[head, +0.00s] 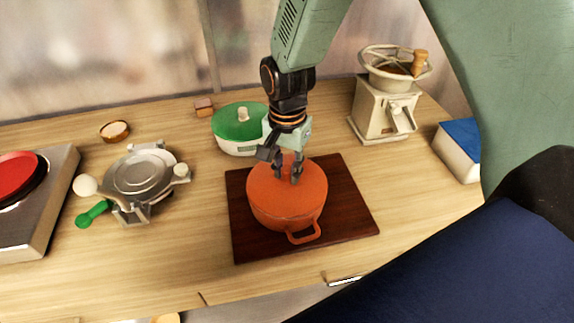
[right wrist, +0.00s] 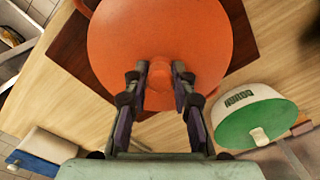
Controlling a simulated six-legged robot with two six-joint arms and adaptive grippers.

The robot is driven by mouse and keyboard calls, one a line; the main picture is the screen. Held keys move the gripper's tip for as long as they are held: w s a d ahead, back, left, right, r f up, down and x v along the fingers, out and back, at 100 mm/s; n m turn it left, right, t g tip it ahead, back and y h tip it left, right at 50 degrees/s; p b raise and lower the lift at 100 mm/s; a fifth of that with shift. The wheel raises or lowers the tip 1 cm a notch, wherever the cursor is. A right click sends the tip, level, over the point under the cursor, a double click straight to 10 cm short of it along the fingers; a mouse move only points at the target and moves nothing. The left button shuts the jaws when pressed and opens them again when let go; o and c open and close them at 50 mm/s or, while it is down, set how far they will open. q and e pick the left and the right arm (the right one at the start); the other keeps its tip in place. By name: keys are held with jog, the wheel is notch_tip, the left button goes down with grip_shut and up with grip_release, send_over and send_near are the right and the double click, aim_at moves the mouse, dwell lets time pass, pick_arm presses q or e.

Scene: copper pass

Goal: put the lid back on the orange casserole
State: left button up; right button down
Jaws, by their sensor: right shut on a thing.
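The orange casserole (head: 275,218) stands on a dark wooden board (head: 352,212), one loop handle facing the front. Its orange lid (head: 312,184) lies over the pot's top, looking level; whether a thin gap is left at the rim I cannot tell. My right gripper (head: 287,178) comes down from above and is shut on the lid's knob. In the right wrist view the fingers (right wrist: 160,78) stand on both sides of the orange knob (right wrist: 160,88), with the round lid (right wrist: 158,35) beyond. My left gripper is not in view.
A white pot with a green lid (head: 240,122) stands close behind the casserole. A cream grinder (head: 383,108) and a blue-topped box (head: 460,155) are at the right. A silver press (head: 140,175) and a hob with a red disc (head: 18,175) are at the left.

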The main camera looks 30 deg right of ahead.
jog(key=shift+w, duration=0.1)
dwell(0.6)
jog(key=shift+p, duration=0.4)
jog(key=c, duration=1)
grip_release()
jog(key=shift+c, duration=0.2)
jog(key=o, duration=0.5)
